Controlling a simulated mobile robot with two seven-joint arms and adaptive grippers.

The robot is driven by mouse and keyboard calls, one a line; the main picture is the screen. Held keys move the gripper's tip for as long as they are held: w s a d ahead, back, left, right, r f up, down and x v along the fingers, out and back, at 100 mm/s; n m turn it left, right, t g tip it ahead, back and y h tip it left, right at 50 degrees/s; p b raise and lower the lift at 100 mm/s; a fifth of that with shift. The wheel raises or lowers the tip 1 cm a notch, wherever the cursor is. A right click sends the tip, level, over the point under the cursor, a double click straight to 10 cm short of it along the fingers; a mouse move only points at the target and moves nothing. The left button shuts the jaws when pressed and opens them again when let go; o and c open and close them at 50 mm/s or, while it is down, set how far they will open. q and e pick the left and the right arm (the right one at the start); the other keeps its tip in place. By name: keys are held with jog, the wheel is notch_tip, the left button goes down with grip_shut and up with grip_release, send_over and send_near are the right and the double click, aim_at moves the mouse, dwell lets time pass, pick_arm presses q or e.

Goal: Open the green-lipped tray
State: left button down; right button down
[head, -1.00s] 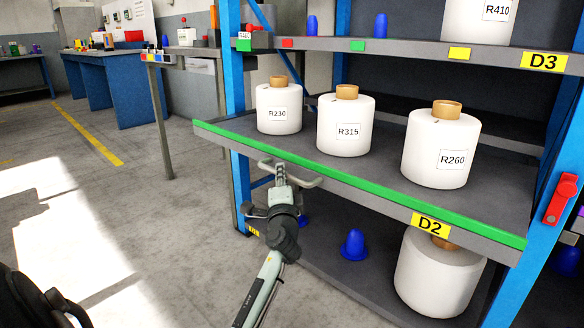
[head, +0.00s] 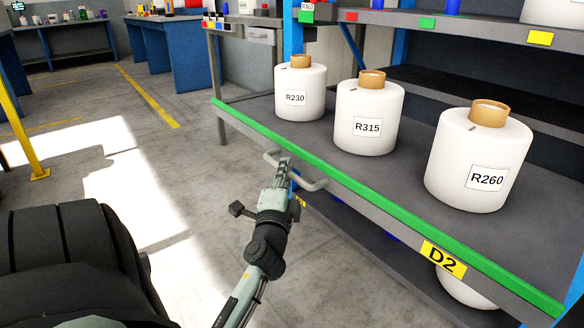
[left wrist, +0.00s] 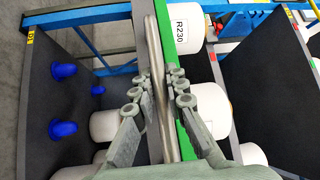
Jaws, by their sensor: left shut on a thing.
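The green-lipped tray (head: 370,195), labelled D2, stands out past the blue rack post. Its green lip also shows in the left wrist view (left wrist: 164,25). It carries three white bobbins: R230 (head: 301,80), R315 (head: 368,105) and R260 (head: 478,150). A grey bar handle (head: 316,185) runs along its front. My left gripper (head: 284,165) is shut on this handle; in the left wrist view its fingers (left wrist: 160,92) lie on both sides of the metal bar (left wrist: 163,130). My right gripper is not in view.
The D3 shelf above holds another bobbin (head: 550,12). A lower shelf (left wrist: 75,85) holds blue cones (left wrist: 63,130) and white bobbins. A yellow post (head: 18,120) stands at the left. The floor before the rack is open.

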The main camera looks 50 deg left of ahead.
pick_arm(q)
jog(key=c, duration=1.5)
grip_release()
jog(key=shift+c, duration=0.2)
